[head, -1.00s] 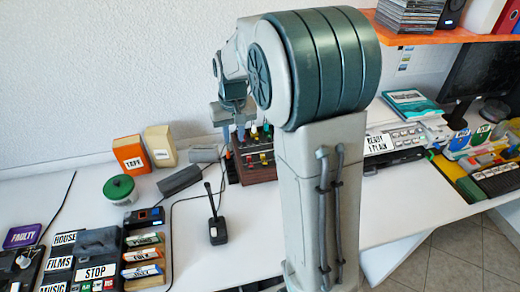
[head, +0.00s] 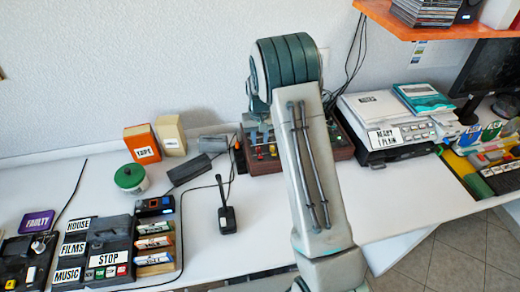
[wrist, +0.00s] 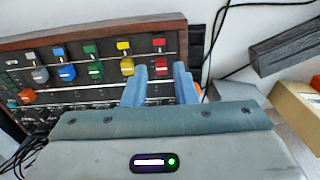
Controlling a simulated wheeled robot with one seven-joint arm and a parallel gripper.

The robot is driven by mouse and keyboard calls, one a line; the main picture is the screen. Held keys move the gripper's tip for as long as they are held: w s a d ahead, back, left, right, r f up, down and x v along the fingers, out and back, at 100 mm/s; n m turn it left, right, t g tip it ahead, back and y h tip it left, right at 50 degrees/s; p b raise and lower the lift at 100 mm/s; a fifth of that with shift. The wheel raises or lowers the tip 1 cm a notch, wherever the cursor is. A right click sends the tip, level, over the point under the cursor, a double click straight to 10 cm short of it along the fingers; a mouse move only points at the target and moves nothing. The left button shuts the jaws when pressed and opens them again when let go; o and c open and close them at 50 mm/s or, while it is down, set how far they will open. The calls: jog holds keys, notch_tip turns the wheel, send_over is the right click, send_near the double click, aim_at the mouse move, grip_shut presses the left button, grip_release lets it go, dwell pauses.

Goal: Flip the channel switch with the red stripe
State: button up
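The switch panel (wrist: 104,98) is a dark box with a brown wooden rim and a row of coloured switches and knobs. It also stands on the desk in the head view (head: 342,148), partly hidden by my arm. In the wrist view a red-marked switch (wrist: 159,42) is at the right end of the row, with a red knob (wrist: 161,68) below it. Yellow, green and blue ones lie to its left. My gripper (wrist: 161,72) is open, its two blue fingers on either side of the red knob. Whether they touch the panel I cannot tell. The head view hides the gripper behind my arm.
A dark grey bar (wrist: 286,50) and cables lie right of the panel in the wrist view. In the head view, a desk microphone (head: 227,208), a green-lidded jar (head: 130,178) and a printer-like machine (head: 372,115) surround it. An orange shelf (head: 425,27) hangs upper right.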

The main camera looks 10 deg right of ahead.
aim_at(260, 155)
notch_tip(260, 155, down, 6)
jog(key=shift+f+p, duration=0.2)
jog(key=shift+p, duration=0.25)
